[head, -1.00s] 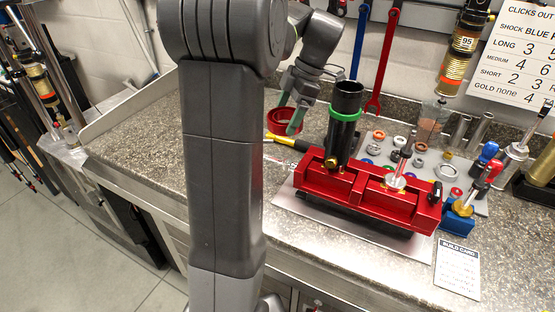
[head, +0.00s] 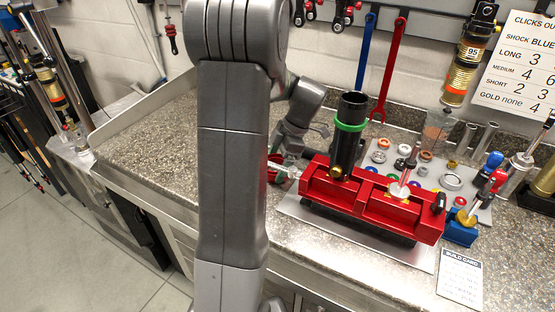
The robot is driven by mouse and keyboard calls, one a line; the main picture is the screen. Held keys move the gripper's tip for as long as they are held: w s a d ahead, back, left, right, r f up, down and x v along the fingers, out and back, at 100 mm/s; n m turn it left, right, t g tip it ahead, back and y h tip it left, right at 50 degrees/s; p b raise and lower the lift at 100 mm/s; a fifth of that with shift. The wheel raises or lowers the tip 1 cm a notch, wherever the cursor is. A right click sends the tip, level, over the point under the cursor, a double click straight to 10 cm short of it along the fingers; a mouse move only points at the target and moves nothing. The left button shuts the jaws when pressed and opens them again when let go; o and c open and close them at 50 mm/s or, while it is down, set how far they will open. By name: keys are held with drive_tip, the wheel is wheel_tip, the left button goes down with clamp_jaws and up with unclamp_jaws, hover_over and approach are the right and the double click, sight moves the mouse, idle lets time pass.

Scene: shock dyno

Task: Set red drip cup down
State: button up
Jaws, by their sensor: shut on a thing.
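The red drip cup (head: 273,176) shows only as a small red piece at the right edge of my arm's upright link, which hides the rest. My gripper (head: 284,170) reaches down at the left end of the red vise block and is shut on the cup. The fingers are partly hidden. I cannot tell whether the cup touches the counter (head: 150,135).
The red vise block (head: 370,205) stands on a pale mat just right of my gripper. It holds a black tube (head: 349,135) with a green ring. Small parts lie on a grey tray behind. The counter at left is clear.

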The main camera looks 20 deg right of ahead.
drive_tip(key=o, duration=0.6)
drive_tip(key=shift+f, duration=0.2)
drive_tip(key=o, duration=0.3)
drive_tip(key=shift+r, duration=0.1)
drive_tip(key=shift+r, duration=0.25)
drive_tip(key=v, duration=1.1)
drive_tip(key=shift+d+r+b, duration=0.15)
drive_tip(key=shift+r+b, duration=0.25)
